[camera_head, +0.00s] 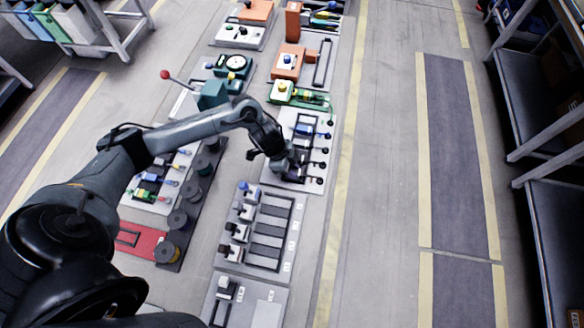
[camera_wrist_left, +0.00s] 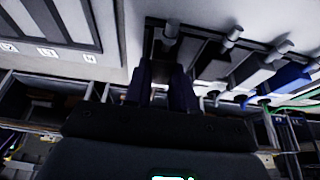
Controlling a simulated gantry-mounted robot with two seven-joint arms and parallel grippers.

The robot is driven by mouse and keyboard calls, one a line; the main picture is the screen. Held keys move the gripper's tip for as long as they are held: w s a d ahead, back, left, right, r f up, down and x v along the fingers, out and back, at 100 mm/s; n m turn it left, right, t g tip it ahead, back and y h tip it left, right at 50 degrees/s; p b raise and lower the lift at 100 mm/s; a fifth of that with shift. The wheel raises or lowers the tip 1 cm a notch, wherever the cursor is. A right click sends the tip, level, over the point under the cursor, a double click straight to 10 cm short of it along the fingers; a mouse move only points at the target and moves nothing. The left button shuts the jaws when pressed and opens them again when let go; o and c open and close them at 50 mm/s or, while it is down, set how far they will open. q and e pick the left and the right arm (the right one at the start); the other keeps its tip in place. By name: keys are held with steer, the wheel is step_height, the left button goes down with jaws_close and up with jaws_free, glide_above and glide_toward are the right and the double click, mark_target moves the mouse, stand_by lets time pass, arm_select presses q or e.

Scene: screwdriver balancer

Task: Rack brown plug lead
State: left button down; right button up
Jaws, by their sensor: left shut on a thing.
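My left gripper (camera_head: 285,168) is over the lower end of a light panel (camera_head: 312,187). In the left wrist view its two dark fingers (camera_wrist_left: 164,88) are shut on a dark plug-like piece (camera_wrist_left: 163,48), mostly hidden between them. Its brown colour cannot be made out in this shadow. In the wrist view a grey cylindrical end (camera_wrist_left: 171,29) shows just beyond the fingertips. A row of similar leads stands beside it on the panel, including a blue one (camera_wrist_left: 290,76). My right gripper is not in view.
Just below stands a grey panel (camera_head: 286,238) with dark slots and several small blocks at its left. A row of dark round knobs (camera_head: 178,219) lies to the left. A green-and-yellow device (camera_head: 298,95) sits above. The floor at right is clear.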

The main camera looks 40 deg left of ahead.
arm_select(q)
steer(key=shift+f, duration=0.6)
stand_by(0.4)
steer(key=c, duration=0.9)
jaws_free()
steer(key=shift+o, duration=0.2)
steer(key=shift+r, duration=0.1)
steer(key=p+v, duration=0.1)
steer(key=v, duration=0.9)
steer(key=shift+r+p, duration=0.3)
steer(key=shift+p, duration=0.05)
steer(key=shift+s, duration=0.1)
